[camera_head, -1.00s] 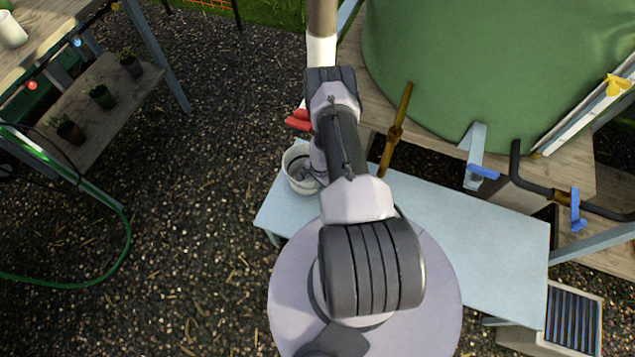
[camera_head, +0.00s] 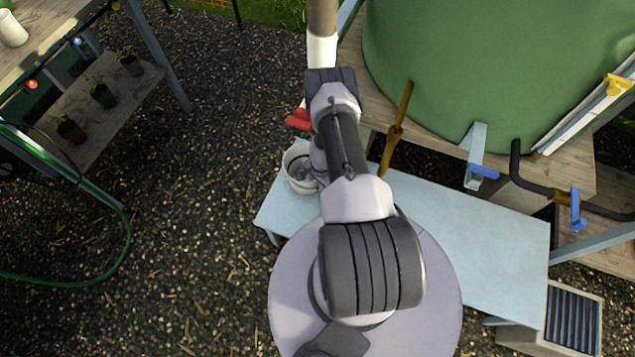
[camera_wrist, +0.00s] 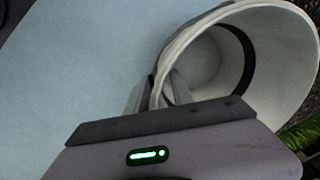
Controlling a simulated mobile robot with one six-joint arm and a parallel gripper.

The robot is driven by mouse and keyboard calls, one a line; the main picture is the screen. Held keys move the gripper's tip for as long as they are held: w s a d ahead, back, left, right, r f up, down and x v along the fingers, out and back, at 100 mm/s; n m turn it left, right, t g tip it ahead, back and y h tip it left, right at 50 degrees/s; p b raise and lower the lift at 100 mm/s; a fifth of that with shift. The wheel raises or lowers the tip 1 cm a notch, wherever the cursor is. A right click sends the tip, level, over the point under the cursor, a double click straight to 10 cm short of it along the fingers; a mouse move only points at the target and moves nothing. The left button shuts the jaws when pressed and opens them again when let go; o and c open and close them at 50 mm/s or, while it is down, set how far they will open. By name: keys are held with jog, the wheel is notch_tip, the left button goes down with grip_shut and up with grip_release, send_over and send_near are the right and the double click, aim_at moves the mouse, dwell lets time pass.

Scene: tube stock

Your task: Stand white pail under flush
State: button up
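The white pail (camera_head: 293,181) stands upright at the left end of the pale blue bench, partly hidden by my arm. In the wrist view the pail (camera_wrist: 262,35) shows its open mouth and a dark ring inside. My gripper (camera_wrist: 163,82) has one finger outside and one inside the pail's wall, close against the rim on both sides. A white and brown upright pipe (camera_head: 321,48) and a red handle (camera_head: 298,119) are just above and behind the pail in the head view. I cannot tell for certain which fitting is the flush.
The blue bench (camera_head: 480,240) is bare to the right of my arm. A large green tank (camera_head: 480,70) stands behind, with a brown pipe (camera_head: 396,130), a blue-handled tap (camera_head: 577,210) and a yellow one (camera_head: 617,84). A potting table (camera_head: 130,90) stands at left. Gravel lies between.

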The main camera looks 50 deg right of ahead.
notch_tip(320, 180, up, 12)
jog(key=s+p, duration=0.1)
jog(key=p, duration=1.3)
jog(key=shift+s+p, duration=0.15)
jog(key=shift+p, duration=0.15)
